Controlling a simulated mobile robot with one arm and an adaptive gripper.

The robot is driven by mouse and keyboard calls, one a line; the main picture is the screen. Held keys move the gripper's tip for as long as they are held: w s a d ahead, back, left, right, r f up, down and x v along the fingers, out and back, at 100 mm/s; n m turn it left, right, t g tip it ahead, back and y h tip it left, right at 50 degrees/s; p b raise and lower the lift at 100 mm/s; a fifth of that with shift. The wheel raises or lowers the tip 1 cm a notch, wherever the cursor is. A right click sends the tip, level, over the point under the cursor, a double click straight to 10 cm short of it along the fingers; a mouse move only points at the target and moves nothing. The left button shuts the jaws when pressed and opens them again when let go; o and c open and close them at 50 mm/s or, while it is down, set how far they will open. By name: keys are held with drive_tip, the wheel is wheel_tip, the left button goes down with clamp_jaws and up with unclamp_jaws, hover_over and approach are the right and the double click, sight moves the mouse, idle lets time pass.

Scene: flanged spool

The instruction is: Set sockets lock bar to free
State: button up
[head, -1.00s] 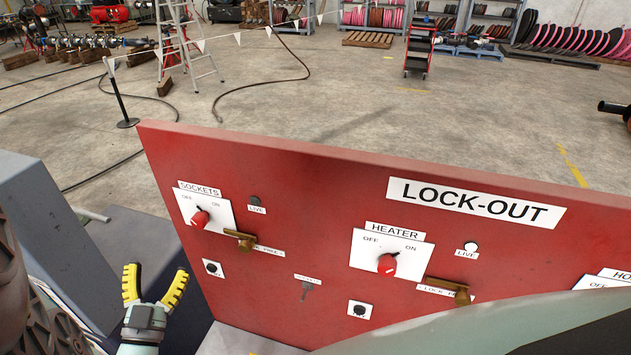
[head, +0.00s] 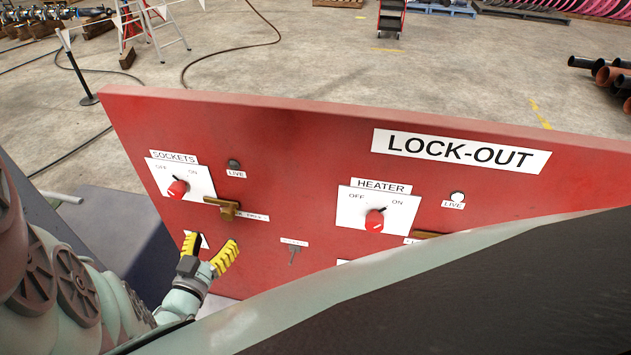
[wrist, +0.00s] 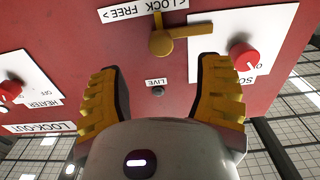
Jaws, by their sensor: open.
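The sockets lock bar (head: 226,207) is a brass bar with a round knob on the red lock-out panel, right of the sockets switch (head: 177,188). Its arm lies level, pointing left towards that switch, and covers part of the lock/free label. In the wrist view, which is upside down, the lock bar (wrist: 168,40) shows beyond the fingertips, its arm reaching to the white sockets plate. My gripper (head: 209,246) is open and empty, with yellow finger pads, below the bar in the head view. It also shows in the wrist view (wrist: 160,72); no contact with the bar shows.
The sockets live lamp (head: 234,165) is dark; the heater live lamp (head: 457,197) is white. The heater switch (head: 375,220) is to the right. A small key-like part (head: 294,254) sits right of my gripper. My arm hides the lower right of the panel.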

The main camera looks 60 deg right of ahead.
sight(227, 217)
drive_tip(key=b+x, duration=0.3)
drive_tip(key=x, duration=0.6)
drive_tip(key=shift+w+d+f, duration=0.1)
drive_tip(key=shift+w+d, duration=0.1)
drive_tip(key=shift+d, duration=0.35)
clamp_jaws()
